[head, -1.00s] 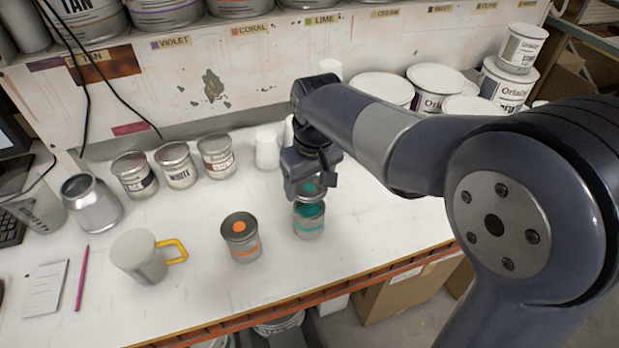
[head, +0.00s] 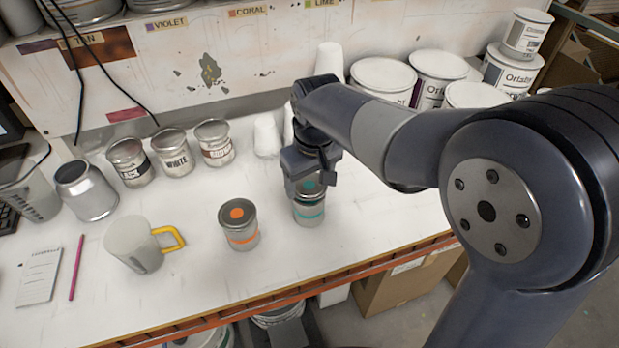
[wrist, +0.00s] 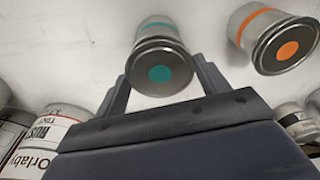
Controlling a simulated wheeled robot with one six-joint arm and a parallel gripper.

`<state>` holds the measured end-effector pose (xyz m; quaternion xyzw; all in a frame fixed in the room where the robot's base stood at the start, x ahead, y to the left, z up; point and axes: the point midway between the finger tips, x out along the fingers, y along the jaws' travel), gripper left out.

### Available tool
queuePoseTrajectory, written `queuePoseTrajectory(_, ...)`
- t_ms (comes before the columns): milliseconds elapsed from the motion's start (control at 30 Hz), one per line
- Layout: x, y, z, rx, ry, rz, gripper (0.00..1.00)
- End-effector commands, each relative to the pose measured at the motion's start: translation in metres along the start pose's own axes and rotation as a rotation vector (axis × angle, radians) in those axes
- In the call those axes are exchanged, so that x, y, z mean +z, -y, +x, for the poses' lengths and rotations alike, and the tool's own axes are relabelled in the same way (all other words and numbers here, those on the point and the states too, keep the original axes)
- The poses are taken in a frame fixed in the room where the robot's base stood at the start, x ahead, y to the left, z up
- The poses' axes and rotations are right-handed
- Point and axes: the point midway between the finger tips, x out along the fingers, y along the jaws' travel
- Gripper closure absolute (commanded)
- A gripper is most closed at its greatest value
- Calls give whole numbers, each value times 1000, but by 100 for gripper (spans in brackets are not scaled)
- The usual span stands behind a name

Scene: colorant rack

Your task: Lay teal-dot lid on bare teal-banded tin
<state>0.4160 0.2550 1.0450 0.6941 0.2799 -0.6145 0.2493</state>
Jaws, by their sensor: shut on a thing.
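The teal-banded tin (head: 309,214) stands upright on the white bench; it also shows in the wrist view (wrist: 158,25). The teal-dot lid (wrist: 160,72) is at the tin's mouth, roughly level and centred, its teal dot facing up; part of it shows in the head view (head: 309,186). My gripper (head: 311,183) is right above the tin, shut on the lid, with one finger on either side in the wrist view (wrist: 162,82). The tin's opening is hidden under the lid. I cannot tell whether the lid rests fully on the rim or is slightly above it.
An orange-banded tin with an orange-dot lid (head: 239,225) stands close to the left. A mug with a yellow handle (head: 133,245) is farther left. Several small tins (head: 173,153) and white cups (head: 266,137) stand behind. The bench's front edge (head: 330,284) is near.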

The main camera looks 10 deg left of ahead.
Motion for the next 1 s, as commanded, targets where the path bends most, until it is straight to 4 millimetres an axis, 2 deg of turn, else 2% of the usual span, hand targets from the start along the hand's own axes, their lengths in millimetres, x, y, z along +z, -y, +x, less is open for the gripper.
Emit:
queuePoseTrajectory(767,2,0,14,0,0,0,51)
queuePoseTrajectory(800,2,0,14,0,0,0,28)
queuePoseTrajectory(1000,2,0,14,0,0,0,11)
